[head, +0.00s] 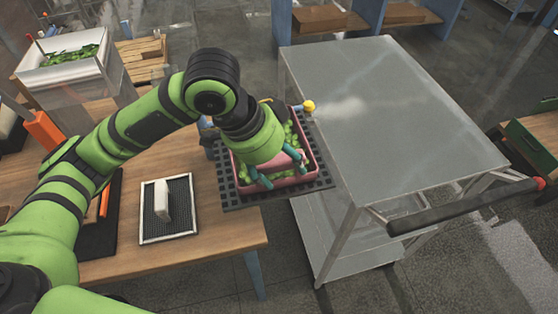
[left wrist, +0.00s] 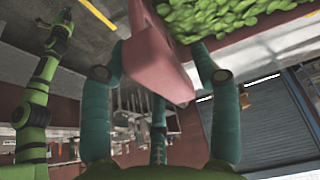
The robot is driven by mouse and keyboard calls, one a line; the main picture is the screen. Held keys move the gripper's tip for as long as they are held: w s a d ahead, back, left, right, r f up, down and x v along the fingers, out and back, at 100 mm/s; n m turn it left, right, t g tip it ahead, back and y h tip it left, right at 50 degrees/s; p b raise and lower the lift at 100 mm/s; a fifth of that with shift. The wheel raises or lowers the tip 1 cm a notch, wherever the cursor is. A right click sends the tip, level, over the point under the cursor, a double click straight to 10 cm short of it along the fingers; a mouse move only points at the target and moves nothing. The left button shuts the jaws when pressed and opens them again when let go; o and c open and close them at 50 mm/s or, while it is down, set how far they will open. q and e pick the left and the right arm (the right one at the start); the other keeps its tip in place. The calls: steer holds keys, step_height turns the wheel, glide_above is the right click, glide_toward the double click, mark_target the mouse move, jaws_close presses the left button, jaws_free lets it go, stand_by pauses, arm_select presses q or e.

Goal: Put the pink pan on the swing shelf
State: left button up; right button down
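The pink pan (head: 312,160), full of green pieces, is over a black grid shelf (head: 230,196) between the wooden table and the grey cart. I cannot tell whether the pan rests on the grid or is just above it. My left gripper (head: 282,170) reaches down from above, its teal fingers around a pink block at the pan's near side. In the left wrist view the pink part of the pan (left wrist: 158,58) sits between the fingers, with green pieces behind. A green arm at the left of that view seems to be my right; its gripper (left wrist: 62,20) is too small to read.
A grey metal cart (head: 400,110) with a dark handle (head: 465,208) stands close right of the grid. On the wooden table (head: 205,235) are a framed mat (head: 180,222) with a white block and a bin (head: 70,70) of green pieces. A yellow knob (head: 309,105) shows beside the pan.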

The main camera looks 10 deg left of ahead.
arm_select(q)
steer(key=b+v, duration=0.1)
steer(key=v, duration=1.1)
steer(key=shift+r+b, duration=0.15)
steer(key=shift+b, duration=0.2)
